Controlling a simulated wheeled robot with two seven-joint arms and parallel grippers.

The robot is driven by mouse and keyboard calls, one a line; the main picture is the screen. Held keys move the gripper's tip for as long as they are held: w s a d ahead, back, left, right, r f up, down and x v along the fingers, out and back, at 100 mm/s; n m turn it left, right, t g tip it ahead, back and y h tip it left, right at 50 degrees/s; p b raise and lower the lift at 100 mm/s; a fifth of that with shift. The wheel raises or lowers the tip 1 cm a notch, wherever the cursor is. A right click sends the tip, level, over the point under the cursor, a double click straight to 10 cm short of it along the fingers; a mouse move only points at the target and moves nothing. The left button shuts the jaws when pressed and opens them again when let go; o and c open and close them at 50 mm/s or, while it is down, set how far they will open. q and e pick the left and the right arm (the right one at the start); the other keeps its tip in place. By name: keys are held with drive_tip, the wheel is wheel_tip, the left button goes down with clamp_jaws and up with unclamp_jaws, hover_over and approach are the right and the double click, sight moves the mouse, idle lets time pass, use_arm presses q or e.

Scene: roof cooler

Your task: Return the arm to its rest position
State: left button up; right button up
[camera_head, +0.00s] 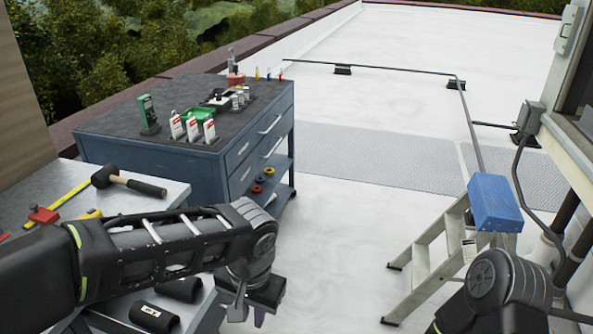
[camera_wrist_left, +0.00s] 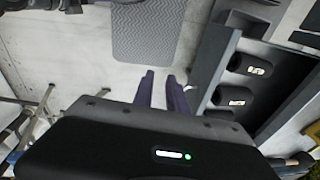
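My left arm reaches in from the left in the head view, bent at the elbow. My left gripper (camera_head: 248,314) hangs fingers down beside the right edge of the grey workbench. In the left wrist view, the two dark fingers of the left gripper (camera_wrist_left: 162,90) stand apart with only pale floor between them, so it is open and empty. Part of my right arm (camera_head: 495,295) shows at the lower right of the head view. My right gripper is out of view.
A workbench (camera_head: 128,200) holds a mallet (camera_head: 128,182). Dark cylinders (camera_head: 152,316) sit near the left gripper. A blue tool cabinet (camera_head: 190,172) stands behind. A stepladder (camera_head: 428,262) with a blue box (camera_head: 495,203) stands right. White roof floor between is clear.

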use_arm(q)
drive_tip(key=w+d+f+t+h+p, duration=0.1)
drive_tip(key=w+d+f+h, duration=0.1)
drive_tip(key=d+f+h, duration=0.65)
drive_tip(key=s+a+f+n+g+y+p, duration=0.1)
drive_tip(key=s+a+f+n, duration=0.2)
drive_tip(key=s+f, duration=0.5)
drive_tip(key=s+a+f+n+y+p, duration=0.2)
drive_tip(key=s+a+f, duration=0.2)
drive_tip(key=s+f, duration=0.5)
wheel_tip(320, 180, down, 5)
drive_tip(key=shift+a+r+n+g, duration=0.1)
drive_tip(key=shift+a+n+g, duration=0.15)
drive_tip(key=shift+n+g, duration=0.15)
drive_tip(key=shift+w+y, duration=0.1)
drive_tip(key=shift+y, duration=0.15)
drive_tip(key=shift+d, duration=0.1)
